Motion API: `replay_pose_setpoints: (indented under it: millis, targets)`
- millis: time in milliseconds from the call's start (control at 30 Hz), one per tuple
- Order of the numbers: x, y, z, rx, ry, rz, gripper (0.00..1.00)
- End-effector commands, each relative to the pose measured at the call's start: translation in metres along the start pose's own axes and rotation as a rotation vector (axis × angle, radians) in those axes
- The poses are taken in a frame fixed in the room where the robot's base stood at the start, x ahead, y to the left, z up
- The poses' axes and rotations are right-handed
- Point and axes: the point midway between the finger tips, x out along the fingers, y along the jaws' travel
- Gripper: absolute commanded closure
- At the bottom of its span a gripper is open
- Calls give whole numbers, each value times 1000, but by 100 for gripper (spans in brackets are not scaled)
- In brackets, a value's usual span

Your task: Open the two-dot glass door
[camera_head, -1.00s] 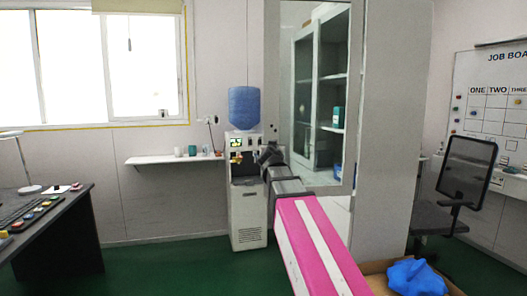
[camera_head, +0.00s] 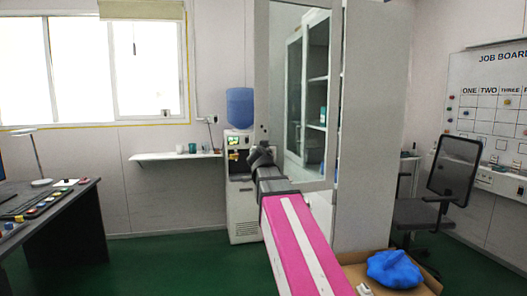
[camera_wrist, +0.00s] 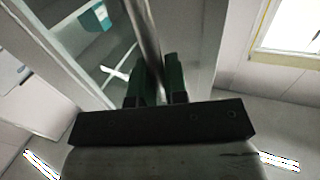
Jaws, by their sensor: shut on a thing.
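The glass door (camera_head: 262,70) is a tall pane in a pale grey frame, at the middle of the head view. Small dark dots show on its frame just above my gripper, too small to count surely. My gripper (camera_head: 262,156) is at the door's left edge. In the wrist view my gripper's two dark green fingers (camera_wrist: 158,82) are closed around an upright metal bar handle (camera_wrist: 146,35) beside the glass. The handle is hidden behind my gripper in the head view. I cannot tell whether the door stands ajar.
A water cooler (camera_head: 242,212) with a blue bottle stands just left of the door. A box with a blue bag (camera_head: 393,270) lies on the floor at right, near a black chair (camera_head: 455,170). A desk (camera_head: 60,225) stands at left. Green floor between desk and cooler is clear.

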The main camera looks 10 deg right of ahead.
Motion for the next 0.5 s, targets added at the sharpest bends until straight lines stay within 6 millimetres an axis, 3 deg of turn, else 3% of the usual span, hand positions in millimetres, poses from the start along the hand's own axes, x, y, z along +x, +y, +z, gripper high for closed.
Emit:
replay_pose_setpoints:
  millis: [300,333,400,500]
  targets:
    - [0,1,0,2,-2,4,100]
    - [0,1,0,2,-2,4,83]
    - [0,1,0,2,-2,4,62]
    - [0,1,0,1,-2,3,62]
